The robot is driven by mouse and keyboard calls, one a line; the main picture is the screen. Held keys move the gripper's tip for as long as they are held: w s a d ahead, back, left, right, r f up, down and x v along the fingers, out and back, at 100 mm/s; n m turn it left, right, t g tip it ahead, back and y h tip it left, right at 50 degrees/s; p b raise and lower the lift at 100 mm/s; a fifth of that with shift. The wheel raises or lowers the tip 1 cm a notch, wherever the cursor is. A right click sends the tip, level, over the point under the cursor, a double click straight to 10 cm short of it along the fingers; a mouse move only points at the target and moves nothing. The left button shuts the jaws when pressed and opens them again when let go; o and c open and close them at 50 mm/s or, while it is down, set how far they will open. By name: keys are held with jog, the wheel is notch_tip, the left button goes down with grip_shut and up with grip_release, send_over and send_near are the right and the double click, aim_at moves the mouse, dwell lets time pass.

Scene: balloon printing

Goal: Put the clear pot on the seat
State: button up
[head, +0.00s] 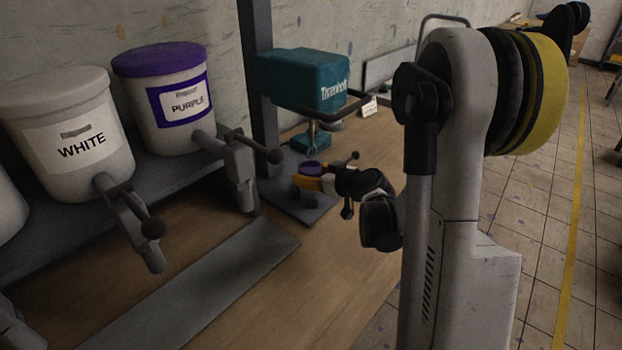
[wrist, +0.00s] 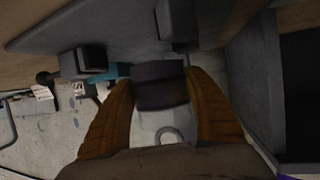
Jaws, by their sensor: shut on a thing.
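In the head view my gripper (head: 307,182), with orange fingers, is beside the teal machine (head: 318,80), low in front of its column. A small round pot with a purple top or contents (head: 311,167) shows at the fingertips, and the fingers are shut on it. I take it for the clear pot, but its walls are hard to make out. In the wrist view the orange fingers (wrist: 160,105) stand either side of a dark grey block and a pale area. The dark base plate (head: 290,205) of the machine lies below my gripper. I cannot clearly pick out the seat.
White (head: 68,118) and purple-labelled (head: 165,98) paint buckets with taps stand on a grey shelf at left. A grey strip (head: 205,285) lies on the wooden bench (head: 280,300). The machine's black handle (head: 345,108) sticks out above my gripper. Tiled floor is at right.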

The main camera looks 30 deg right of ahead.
jog(key=shift+s, duration=0.2)
jog(key=shift+f+b, duration=0.55)
jog(key=shift+f, duration=0.2)
jog(key=o, duration=1.4)
jog(key=shift+r, duration=0.1)
